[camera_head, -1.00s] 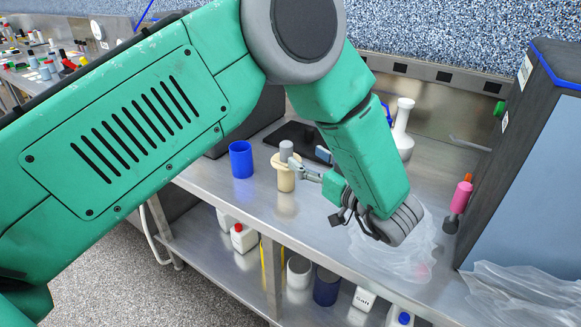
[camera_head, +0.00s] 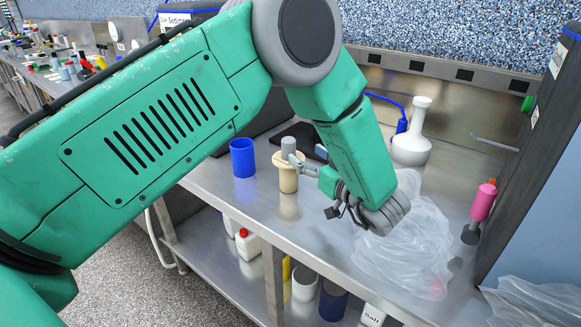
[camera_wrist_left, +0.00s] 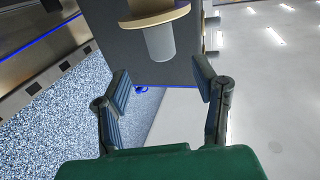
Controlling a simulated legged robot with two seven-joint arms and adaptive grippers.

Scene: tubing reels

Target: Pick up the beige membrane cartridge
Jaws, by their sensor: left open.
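The beige membrane cartridge (camera_head: 288,178) stands upright on the steel bench, with a wide beige flange and a grey cylindrical top. In the left wrist view its grey top (camera_wrist_left: 159,42) and beige flange show at the upper middle, beyond the fingertips. My left gripper (camera_head: 309,161) is just right of the cartridge, at the height of its upper part. In the left wrist view the left gripper (camera_wrist_left: 160,82) has its two fingers spread, with nothing held between them. I cannot tell whether a finger touches the cartridge. My right gripper does not show.
A blue cup (camera_head: 242,158) stands left of the cartridge. A pink bottle (camera_head: 482,203) stands near a dark cabinet. The lower shelf holds several containers.

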